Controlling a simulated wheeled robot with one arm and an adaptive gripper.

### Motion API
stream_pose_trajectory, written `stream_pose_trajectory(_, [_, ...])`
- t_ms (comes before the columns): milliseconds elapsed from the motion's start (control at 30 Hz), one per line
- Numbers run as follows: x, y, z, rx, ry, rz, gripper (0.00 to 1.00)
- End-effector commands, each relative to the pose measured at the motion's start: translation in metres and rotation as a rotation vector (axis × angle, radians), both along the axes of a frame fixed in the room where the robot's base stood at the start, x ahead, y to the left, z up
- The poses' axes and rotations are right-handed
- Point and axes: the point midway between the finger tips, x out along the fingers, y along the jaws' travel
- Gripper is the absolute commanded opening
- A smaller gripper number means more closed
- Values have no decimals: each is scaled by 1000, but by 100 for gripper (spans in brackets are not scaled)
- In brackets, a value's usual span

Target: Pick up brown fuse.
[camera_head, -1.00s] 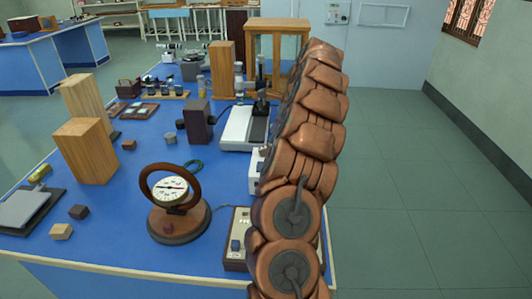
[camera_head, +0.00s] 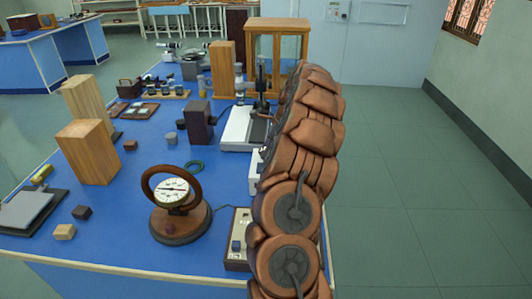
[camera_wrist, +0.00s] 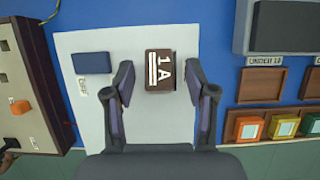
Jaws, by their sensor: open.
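The brown fuse (camera_wrist: 159,70), a dark brown block marked 1A in white, lies on a white panel (camera_wrist: 135,127) in the wrist view. My gripper (camera_wrist: 161,84) is open, with one dark finger on each side of the fuse. Gaps show between the fingers and the fuse, so it is not gripped. In the head view my arm covers the right side of the bench, and neither my fingers nor this fuse can be made out there.
In the wrist view a dark blue block (camera_wrist: 91,62) lies left of the fuse. A brown compartment tray (camera_wrist: 262,86) with orange, yellow and green blocks is at right. A switch box (camera_wrist: 28,85) is at left. A dial instrument (camera_head: 177,205) stands on the blue bench.

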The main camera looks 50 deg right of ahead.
Motion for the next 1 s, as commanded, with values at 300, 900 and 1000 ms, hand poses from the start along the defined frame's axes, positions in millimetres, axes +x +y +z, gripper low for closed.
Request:
stream_pose_trajectory(300, [0,0,0,1,1,0,32])
stream_pose_trajectory(900, [0,0,0,1,1,1,0])
stream_pose_trajectory(1000, [0,0,3,1,1,2,0])
